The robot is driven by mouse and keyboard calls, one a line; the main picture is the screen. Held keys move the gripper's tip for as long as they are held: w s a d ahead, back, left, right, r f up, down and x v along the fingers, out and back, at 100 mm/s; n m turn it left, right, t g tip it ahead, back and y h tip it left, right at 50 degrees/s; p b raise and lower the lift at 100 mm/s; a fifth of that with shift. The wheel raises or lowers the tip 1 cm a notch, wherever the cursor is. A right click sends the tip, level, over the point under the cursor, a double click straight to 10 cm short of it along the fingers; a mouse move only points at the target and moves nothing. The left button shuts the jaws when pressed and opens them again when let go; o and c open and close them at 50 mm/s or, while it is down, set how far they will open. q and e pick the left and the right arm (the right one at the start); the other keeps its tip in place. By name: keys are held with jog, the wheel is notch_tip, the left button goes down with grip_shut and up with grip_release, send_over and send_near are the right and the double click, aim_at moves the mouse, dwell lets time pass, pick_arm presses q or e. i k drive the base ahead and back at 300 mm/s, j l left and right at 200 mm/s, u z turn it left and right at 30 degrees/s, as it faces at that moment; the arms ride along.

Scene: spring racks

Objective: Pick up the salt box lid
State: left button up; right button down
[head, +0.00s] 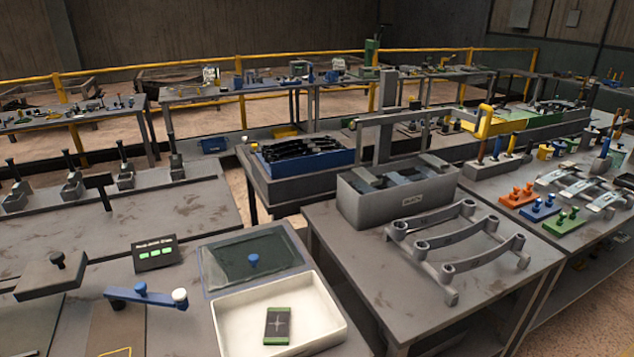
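A dark, see-through panel with a grey-blue rim and a blue knob, which looks like the salt box lid (225,258), lies at the lower middle of the head view. The knob stands up near its centre. Directly in front of it is an open, pale box (235,325) holding a green-edged dark block (277,326) with a light cross mark. I cannot tell whether the panel rests on the table or covers another compartment. Neither of my grippers is in view.
A blue lever bar (145,297), a display with green lights (155,255) and a dark plate with a black knob (50,278) stand left of the panel.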

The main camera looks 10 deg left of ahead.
aim_at(227, 263)
jog(key=i+l, duration=0.35)
jog(key=l, duration=0.3)
jog(key=i+l, duration=0.2)
jog(key=l+u, duration=0.1)
jog(key=u, duration=0.3)
jog(key=l+u, duration=0.1)
jog(key=u, duration=0.3)
jog(key=l+u, duration=0.1)
jog(key=u, duration=0.3)
jog(key=l+u, duration=0.1)
jog(key=u, duration=0.3)
